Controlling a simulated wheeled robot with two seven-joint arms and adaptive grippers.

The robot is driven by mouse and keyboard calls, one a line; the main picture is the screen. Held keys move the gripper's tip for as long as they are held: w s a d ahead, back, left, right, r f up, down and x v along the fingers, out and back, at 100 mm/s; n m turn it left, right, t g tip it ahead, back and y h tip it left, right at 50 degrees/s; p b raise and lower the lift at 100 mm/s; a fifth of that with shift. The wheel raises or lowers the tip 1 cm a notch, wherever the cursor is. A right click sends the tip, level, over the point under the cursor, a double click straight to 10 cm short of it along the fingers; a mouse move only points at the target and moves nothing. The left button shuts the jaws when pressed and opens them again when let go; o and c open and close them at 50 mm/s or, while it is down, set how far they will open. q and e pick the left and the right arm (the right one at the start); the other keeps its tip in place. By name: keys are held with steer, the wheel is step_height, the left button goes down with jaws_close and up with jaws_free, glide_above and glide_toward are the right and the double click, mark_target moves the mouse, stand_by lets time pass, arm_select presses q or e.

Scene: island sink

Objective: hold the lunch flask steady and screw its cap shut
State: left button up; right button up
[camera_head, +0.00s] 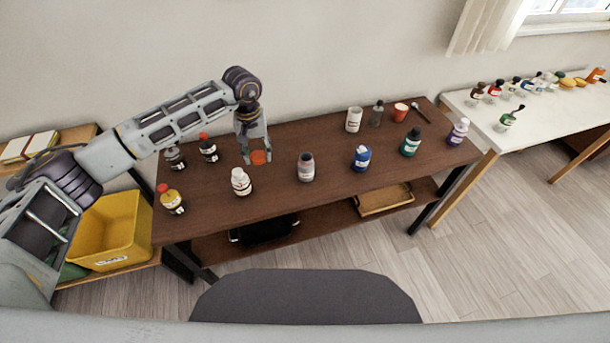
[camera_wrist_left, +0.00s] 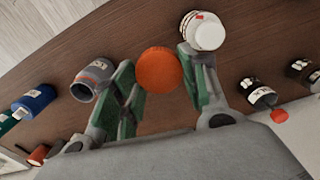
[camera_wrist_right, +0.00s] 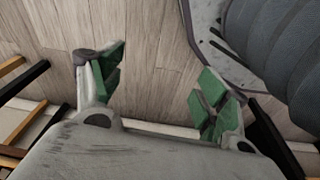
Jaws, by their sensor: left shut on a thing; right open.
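My left gripper (camera_head: 256,160) is shut on an orange round cap (camera_head: 260,157) at the table's left-middle. In the left wrist view the cap (camera_wrist_left: 159,70) lies between the green finger pads. I cannot tell whether it touches the tabletop. A grey, open-mouthed flask (camera_head: 306,168) with a reddish band, apparently the lunch flask, stands upright to the right of that gripper, apart from it. It also shows in the left wrist view (camera_wrist_left: 92,79). My right gripper (camera_wrist_right: 155,88) is open and empty above the floor, outside the head view.
A yellow bin (camera_head: 112,232) stands left. The front middle of the table is clear.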

steer(key=w+a+r+t+b, duration=0.15)
steer(key=w+r, duration=0.35)
steer(key=r, duration=0.5)
steer(key=w+a+r+t, duration=0.15)
steer(key=w+r, duration=0.35)
steer(key=r, duration=0.5)
steer(key=w+a+r, duration=0.2)
steer(key=w+r, duration=0.3)
steer(key=r, duration=0.5)
arm_select(q)
steer(key=w+d+r+n, duration=0.1)
steer(key=w+d+n, duration=0.1)
steer(key=d, duration=0.5)
steer(key=w+d+r+n+b, duration=0.1)
steer(key=w+d+n, duration=0.1)
steer(key=d, duration=0.5)
steer(key=shift+w+d+r, duration=0.3)
steer(key=shift+w, duration=0.2)
arm_select(e)
steer(key=n+t+y, duration=0.4)
steer(key=t+y, duration=0.3)
glide_toward(310, 171)
steer(key=shift+w, duration=0.45)
steer(key=shift+w+a, duration=0.15)
steer(key=shift+a, duration=0.05)
steer(key=shift+x, duration=5.75)
steer(key=shift+f, duration=0.2)
